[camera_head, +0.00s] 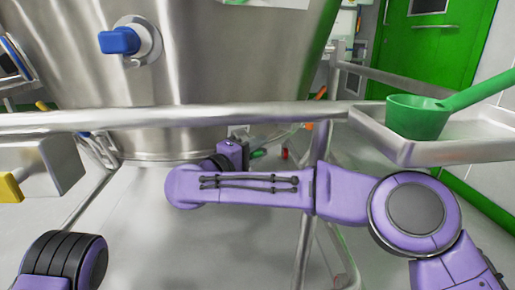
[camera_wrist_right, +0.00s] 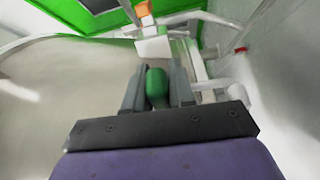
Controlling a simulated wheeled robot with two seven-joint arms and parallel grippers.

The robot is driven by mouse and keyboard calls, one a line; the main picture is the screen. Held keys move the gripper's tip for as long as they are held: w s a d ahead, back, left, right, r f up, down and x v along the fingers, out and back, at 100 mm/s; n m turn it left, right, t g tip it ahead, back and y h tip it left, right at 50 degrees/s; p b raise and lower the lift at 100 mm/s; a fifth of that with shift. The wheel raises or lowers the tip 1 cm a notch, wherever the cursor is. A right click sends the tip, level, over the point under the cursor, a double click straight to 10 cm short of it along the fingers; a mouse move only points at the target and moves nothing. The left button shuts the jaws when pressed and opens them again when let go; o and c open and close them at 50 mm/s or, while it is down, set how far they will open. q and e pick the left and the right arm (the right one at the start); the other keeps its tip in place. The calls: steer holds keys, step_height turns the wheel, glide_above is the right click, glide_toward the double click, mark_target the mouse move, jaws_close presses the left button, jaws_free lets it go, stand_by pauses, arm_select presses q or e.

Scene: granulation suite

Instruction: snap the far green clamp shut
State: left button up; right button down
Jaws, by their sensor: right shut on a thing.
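The green clamp shows in the right wrist view as a rounded green handle (camera_wrist_right: 156,88) between the two grey fingers of my right gripper (camera_wrist_right: 156,92). The gripper is shut on it. In the head view a small green bit of the clamp (camera_head: 259,153) shows just right of my right wrist, under the steel vessel. My right arm crosses the middle of the head view and hides much of the area around the clamp. The clamp's mechanism is too small and covered to tell how far closed it is. My left gripper is out of view.
The large steel vessel (camera_head: 210,60) with a blue knob (camera_head: 119,41) fills the upper left. A steel rail (camera_head: 180,118) runs across in front. At right a metal tray (camera_head: 470,148) holds a green scoop (camera_head: 418,115). A green door (camera_head: 420,45) stands behind.

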steer(key=c, duration=1)
jaws_free()
steer(key=shift+c, duration=0.2)
steer(key=shift+a, duration=0.1)
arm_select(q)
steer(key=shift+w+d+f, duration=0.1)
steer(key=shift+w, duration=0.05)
arm_select(e)
steer(key=shift+s+a+f, duration=0.1)
steer(key=shift+s+a, duration=0.15)
steer(key=shift+s, duration=0.05)
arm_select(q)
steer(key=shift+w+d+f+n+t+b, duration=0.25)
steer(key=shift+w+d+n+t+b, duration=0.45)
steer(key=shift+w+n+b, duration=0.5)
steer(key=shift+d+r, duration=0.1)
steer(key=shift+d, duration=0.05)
arm_select(e)
steer(key=v, duration=0.9)
steer(key=shift+s+a, duration=0.25)
